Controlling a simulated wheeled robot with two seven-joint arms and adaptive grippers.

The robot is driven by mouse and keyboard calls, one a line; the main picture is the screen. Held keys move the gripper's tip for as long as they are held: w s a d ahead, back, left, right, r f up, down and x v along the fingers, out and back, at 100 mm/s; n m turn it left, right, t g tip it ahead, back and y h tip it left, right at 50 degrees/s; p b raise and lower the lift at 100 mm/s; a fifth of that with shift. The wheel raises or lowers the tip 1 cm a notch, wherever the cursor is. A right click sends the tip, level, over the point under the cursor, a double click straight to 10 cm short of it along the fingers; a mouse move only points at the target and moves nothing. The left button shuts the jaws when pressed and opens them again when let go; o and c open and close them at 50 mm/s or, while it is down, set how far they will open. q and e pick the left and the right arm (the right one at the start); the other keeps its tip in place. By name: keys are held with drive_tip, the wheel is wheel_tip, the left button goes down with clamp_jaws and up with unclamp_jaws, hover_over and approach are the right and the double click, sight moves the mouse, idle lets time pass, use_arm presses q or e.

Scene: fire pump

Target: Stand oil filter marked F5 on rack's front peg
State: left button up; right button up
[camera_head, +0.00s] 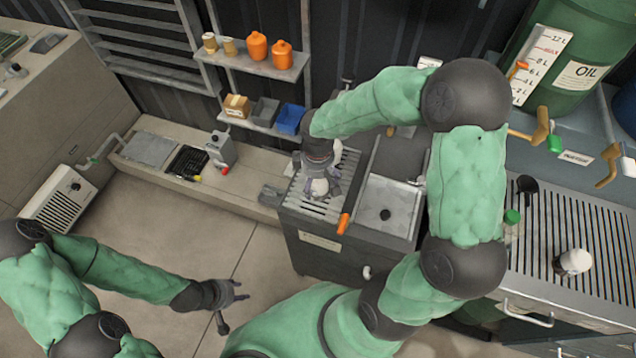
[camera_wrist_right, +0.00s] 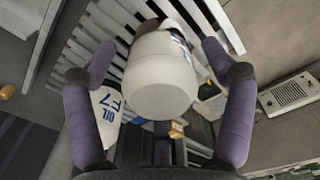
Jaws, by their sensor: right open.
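A white oil filter (camera_wrist_right: 162,75) lies between the fingers of my right gripper (camera_wrist_right: 160,50) in the right wrist view, with a gap on each side. Its blue marking is mostly turned away and cannot be read. A second white filter (camera_wrist_right: 106,108) marked "OIL" and a 7 is beside the left finger. In the head view my right gripper (camera_head: 320,170) is over the slatted top (camera_head: 310,208) of the middle cabinet, with a white filter (camera_head: 319,187) at its fingers. My left gripper (camera_head: 228,300) is open and empty above the floor. I cannot make out the rack's front peg.
Orange containers (camera_head: 257,46) sit on a shelf.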

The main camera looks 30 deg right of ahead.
wheel_tip(320, 180, up, 10)
drive_tip(key=shift+f+p, duration=0.15)
drive_tip(key=shift+p, duration=0.85)
